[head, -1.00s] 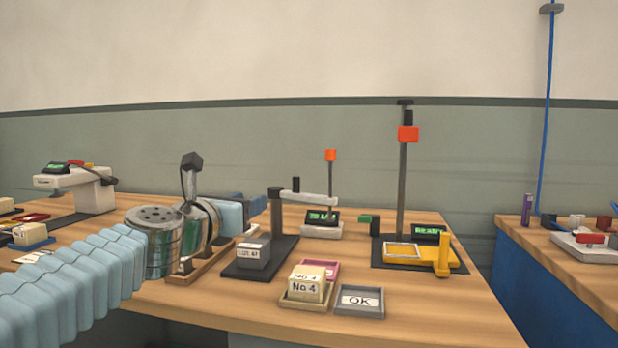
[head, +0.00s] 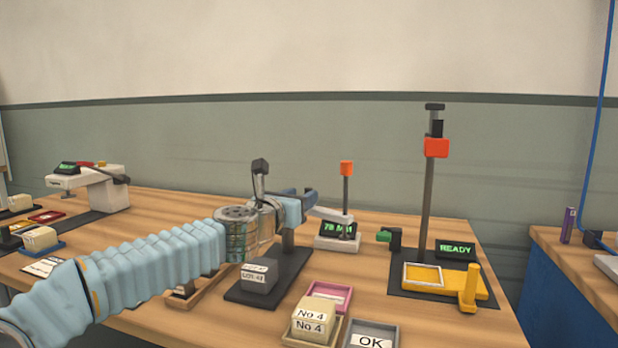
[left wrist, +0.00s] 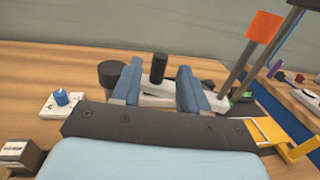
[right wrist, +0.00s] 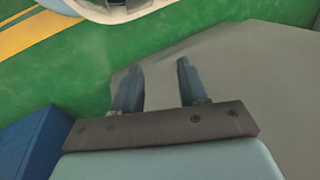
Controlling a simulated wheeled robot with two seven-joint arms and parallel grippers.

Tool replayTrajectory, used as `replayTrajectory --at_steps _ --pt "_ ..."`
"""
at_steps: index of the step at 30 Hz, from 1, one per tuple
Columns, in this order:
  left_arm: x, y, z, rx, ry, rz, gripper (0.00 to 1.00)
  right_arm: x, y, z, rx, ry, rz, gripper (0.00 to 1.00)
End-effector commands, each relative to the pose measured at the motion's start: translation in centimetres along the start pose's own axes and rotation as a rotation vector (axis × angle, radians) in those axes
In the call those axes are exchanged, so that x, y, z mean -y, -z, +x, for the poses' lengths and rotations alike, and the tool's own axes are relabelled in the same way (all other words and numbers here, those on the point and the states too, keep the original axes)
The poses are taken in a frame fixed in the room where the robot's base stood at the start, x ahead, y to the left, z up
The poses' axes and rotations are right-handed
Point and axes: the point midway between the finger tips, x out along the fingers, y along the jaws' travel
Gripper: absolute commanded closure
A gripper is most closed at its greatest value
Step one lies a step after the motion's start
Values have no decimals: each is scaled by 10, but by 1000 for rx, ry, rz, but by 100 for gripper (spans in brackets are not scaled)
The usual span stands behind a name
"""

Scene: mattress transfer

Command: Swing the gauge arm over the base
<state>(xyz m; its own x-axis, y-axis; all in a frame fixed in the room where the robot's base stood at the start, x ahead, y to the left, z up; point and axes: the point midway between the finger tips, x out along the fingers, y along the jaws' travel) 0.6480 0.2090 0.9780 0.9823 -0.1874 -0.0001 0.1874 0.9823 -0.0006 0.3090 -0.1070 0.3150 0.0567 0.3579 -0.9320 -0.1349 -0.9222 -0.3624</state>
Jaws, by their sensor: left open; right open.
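The gauge arm (head: 331,214) is a white bar on a dark post (head: 287,238) and points right, off to the side of its dark base (head: 293,262). A grey labelled block (head: 259,277) sits on the base. My left gripper (head: 310,195) is open at the arm. In the left wrist view, the black knob (left wrist: 158,68) stands up from the white arm (left wrist: 155,101) between the open fingers (left wrist: 158,70); contact cannot be told. In the head view my gripper hides the knob. My right gripper (right wrist: 153,70) is open and empty in its wrist view.
A small display unit with an orange-topped rod (head: 346,168) stands just behind the gauge arm's free end. Farther right are a tall stand (head: 430,200) and yellow fixture (head: 470,287). Cream blocks (head: 313,325) and a grey OK tray (head: 371,335) are in front.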

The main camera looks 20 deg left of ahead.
Motion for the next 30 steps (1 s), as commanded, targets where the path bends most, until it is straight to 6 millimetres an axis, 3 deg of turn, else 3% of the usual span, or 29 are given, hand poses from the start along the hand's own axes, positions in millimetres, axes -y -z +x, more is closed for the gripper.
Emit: replayTrajectory --at_steps 1,9,20,28,30 --pt "0 -6 10 1 4 -8 56 4 0 -11 0 0 -1 57" --pt "0 -2 44 0 0 -2 56 10 0 -25 2 2 -3 57" --pt "-1 1 49 0 -2 1 56 11 0 -26 3 2 -3 57" --pt "-1 1 49 0 -2 0 96 11 0 -26 3 2 -3 57" --pt "-1 0 49 0 -2 0 100 11 0 -26 3 2 -3 57"
